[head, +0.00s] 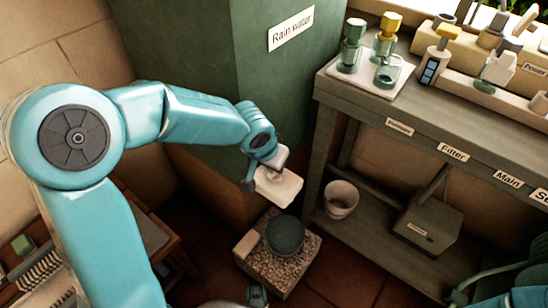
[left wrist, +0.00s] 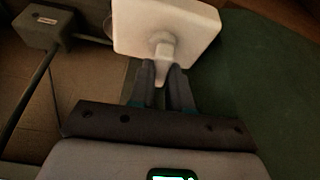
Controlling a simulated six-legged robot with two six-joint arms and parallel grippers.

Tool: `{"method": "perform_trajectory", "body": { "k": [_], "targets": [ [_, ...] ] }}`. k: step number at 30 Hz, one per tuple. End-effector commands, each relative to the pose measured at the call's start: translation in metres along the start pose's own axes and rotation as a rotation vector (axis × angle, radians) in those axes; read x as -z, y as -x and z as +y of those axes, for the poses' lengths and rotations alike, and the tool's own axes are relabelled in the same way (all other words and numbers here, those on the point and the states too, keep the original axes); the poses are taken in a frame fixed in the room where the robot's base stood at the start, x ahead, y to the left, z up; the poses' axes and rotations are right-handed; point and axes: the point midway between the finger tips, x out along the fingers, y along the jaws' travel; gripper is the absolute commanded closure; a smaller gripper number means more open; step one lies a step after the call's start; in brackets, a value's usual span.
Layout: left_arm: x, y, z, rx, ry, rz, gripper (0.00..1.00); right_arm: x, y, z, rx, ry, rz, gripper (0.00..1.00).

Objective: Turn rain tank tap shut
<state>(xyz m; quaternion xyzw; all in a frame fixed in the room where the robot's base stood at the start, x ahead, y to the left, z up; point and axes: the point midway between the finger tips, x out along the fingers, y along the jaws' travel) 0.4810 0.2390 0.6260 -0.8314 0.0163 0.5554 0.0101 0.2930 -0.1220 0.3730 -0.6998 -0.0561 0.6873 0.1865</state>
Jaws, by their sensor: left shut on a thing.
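The rain tank (head: 275,80) is a tall green box labelled "Rain water" in the head view. A pale, blocky tap part (head: 280,188) shows low in front of it, above a bowl. My left gripper (head: 266,172) is at this part. In the left wrist view, the two dark fingers of my left gripper (left wrist: 162,82) are closed on the narrow stem under the pale tap part (left wrist: 165,25). The fingers hide part of the stem. How far the tap is turned cannot be told. My right gripper does not show.
A dark bowl (head: 285,236) stands on a gravel-topped block (head: 262,268) below the tap. To the right, a bench (head: 350,97) carries jars (head: 388,70) and valves. A white bucket (head: 341,199) and a grey box (head: 425,228) sit on its lower shelf.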

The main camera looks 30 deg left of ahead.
Motion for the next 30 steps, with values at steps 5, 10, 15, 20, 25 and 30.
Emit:
{"method": "perform_trajectory", "body": {
  "k": [5,10,15,20,25,30],
  "targets": [
    [0.0009,0.0024,-0.0009,-0.026,-0.063,-0.001,1.0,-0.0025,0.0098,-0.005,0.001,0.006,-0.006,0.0],
    [0.0006,0.0012,-0.001,-0.039,-0.097,0.0,1.0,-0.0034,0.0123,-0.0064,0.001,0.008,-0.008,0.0],
    [0.0004,0.0004,-0.0008,-0.044,-0.109,0.0,1.0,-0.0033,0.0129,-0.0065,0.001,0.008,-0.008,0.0],
    [0.0003,0.0001,-0.0007,-0.044,-0.111,0.0,1.0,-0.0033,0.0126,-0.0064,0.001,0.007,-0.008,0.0],
    [0.0003,0.0001,-0.0007,-0.043,-0.111,0.001,0.75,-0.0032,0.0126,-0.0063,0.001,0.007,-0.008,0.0],
    [0.0002,0.0001,-0.0007,-0.043,-0.11,0.0,0.56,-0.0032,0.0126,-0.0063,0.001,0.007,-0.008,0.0]
  ]
}}
